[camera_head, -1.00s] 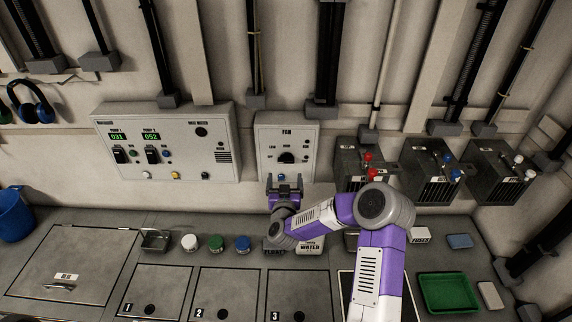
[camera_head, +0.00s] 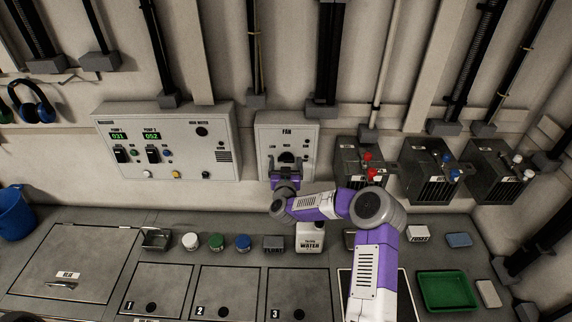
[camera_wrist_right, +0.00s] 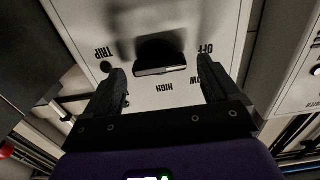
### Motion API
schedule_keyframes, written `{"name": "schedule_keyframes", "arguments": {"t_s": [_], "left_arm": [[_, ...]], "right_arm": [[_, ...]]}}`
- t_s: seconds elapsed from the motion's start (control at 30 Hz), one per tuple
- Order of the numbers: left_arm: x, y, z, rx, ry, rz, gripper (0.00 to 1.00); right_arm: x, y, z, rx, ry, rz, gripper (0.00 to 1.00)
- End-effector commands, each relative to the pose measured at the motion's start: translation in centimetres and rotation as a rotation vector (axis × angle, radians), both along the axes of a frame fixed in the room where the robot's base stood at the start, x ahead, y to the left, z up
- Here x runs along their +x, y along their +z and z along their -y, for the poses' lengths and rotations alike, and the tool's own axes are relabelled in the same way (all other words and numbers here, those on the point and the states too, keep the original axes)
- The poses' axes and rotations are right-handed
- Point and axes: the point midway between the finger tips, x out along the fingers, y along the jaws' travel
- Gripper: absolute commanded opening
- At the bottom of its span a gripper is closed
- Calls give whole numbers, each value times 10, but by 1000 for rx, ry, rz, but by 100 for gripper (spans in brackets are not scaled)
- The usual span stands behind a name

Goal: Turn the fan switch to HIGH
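The fan panel (camera_head: 263,133) is a pale box on the back wall, marked FAN. Its dark round switch knob (camera_head: 286,156) sits at the middle, partly hidden by my right gripper (camera_head: 286,172). In the right wrist view the black knob (camera_wrist_right: 158,54) shows with the labels TRIP, OFF, LOW and HIGH around it, upside down. My right gripper (camera_wrist_right: 163,78) is open there, one finger to each side of the knob and apart from it. I cannot tell which label the knob points at. My left gripper is not in view.
Below, the counter holds a white water container (camera_head: 310,238), several small jars and a green tray (camera_head: 447,291).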

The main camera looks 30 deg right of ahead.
Motion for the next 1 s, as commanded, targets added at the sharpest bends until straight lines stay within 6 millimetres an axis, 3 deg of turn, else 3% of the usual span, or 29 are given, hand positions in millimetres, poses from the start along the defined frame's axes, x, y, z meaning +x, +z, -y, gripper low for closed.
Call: {"name": "schedule_keyframes", "arguments": {"t_s": [0.03,0.37,0.67,1.0], "left_arm": [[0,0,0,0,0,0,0],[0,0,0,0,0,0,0],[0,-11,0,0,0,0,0],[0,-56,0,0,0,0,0]], "right_arm": [[0,0,0,0,0,0,82],[0,0,0,0,0,0,33],[0,0,0,33,1,25,33],[-1,-3,1,225,0,149,33]]}}
